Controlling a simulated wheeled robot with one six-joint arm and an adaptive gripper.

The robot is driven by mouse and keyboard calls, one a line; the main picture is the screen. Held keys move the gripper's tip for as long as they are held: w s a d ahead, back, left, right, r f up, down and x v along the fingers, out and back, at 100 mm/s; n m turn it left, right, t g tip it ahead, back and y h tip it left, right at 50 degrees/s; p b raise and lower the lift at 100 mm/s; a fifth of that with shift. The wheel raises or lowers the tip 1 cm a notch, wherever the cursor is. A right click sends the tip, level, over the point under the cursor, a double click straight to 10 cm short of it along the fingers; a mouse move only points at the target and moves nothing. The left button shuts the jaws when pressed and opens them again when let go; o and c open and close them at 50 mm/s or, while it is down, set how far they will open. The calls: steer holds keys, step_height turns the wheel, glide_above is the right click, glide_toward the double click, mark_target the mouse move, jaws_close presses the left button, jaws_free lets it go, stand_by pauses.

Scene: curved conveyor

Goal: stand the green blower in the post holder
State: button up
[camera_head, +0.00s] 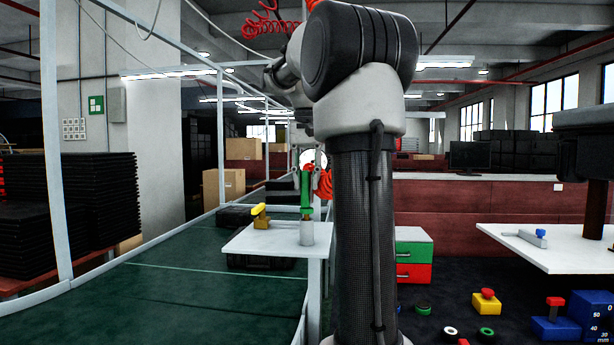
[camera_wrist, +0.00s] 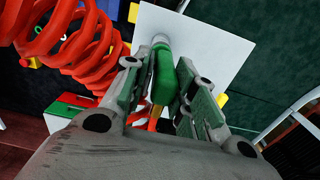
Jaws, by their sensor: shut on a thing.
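The green blower (camera_head: 306,198) is upright over the white side table in the head view, with red at its top. My gripper (camera_head: 307,181) is shut on it; in the wrist view the blower's green body (camera_wrist: 165,76) lies between the two fingers of my gripper (camera_wrist: 164,84). The grey cylindrical post holder (camera_head: 307,233) stands on the table directly below the blower. The blower's lower end meets the holder's top in the picture; how deep it sits inside is hidden. The holder also shows in part beyond the blower in the wrist view (camera_wrist: 161,41).
The white side table (camera_head: 262,245) also bears a yellow-topped brown tool (camera_head: 261,217) left of the holder. A red coiled hose (camera_wrist: 75,45) runs close beside my gripper. The green conveyor (camera_head: 200,290) lies left. A drawer unit (camera_head: 414,250) and another white table (camera_head: 560,255) are right.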

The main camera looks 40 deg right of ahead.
steer(key=shift+f, duration=0.85)
steer(key=o, duration=0.9)
steer(key=shift+o, duration=0.2)
step_height(320, 180, up, 12)
